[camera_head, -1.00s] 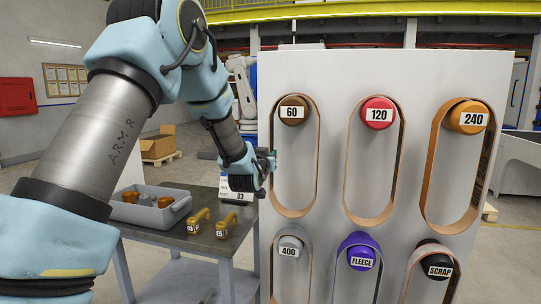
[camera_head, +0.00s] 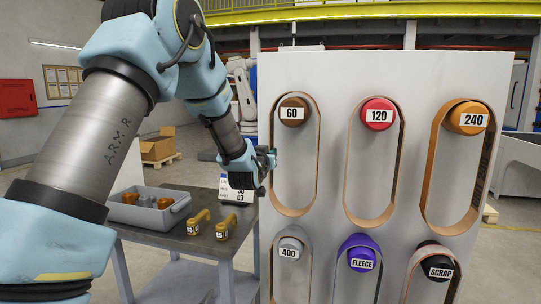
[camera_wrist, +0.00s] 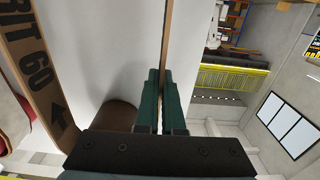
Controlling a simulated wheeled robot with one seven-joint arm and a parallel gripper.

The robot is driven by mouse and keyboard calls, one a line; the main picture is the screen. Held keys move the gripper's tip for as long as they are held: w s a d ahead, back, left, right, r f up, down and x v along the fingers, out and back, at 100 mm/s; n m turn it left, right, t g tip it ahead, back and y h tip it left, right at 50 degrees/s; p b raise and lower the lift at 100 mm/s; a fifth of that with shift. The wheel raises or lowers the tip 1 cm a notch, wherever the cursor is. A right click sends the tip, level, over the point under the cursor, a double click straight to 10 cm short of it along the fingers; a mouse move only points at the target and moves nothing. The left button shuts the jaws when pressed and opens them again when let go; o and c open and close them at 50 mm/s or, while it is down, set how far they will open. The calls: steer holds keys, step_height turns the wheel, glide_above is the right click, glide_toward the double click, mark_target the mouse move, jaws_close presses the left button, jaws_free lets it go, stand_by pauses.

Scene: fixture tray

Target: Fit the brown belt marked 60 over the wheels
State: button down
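The brown belt marked 60 (camera_head: 294,211) hangs as a long loop from the brown peg labelled 60 (camera_head: 294,111) at the top left of the white panel. My gripper (camera_head: 271,158) is at the loop's left strand, below the peg. In the wrist view my gripper's green fingers (camera_wrist: 160,95) are close together, with the thin edge of the belt strand running between them. The belt's other strand, printed with 60 and an arrow (camera_wrist: 35,75), shows at the left. The brown peg (camera_wrist: 117,117) is partly hidden behind the gripper. I make out no wheels for the belt.
Other belts hang on the panel (camera_head: 335,75): 120 (camera_head: 370,222), 240 (camera_head: 450,228), 400, FLEECE and SCRAP. At the left, a dark table (camera_head: 185,243) holds a grey bin (camera_head: 130,215), two yellow labelled parts (camera_head: 226,227) and a white labelled block (camera_head: 236,193).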

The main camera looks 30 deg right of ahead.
steer(key=b+v, duration=0.5)
steer(key=v, duration=0.8)
steer(key=shift+b, duration=0.35)
stand_by(1.0)
steer(key=shift+b+v, duration=0.8)
steer(key=shift+v, duration=2.2)
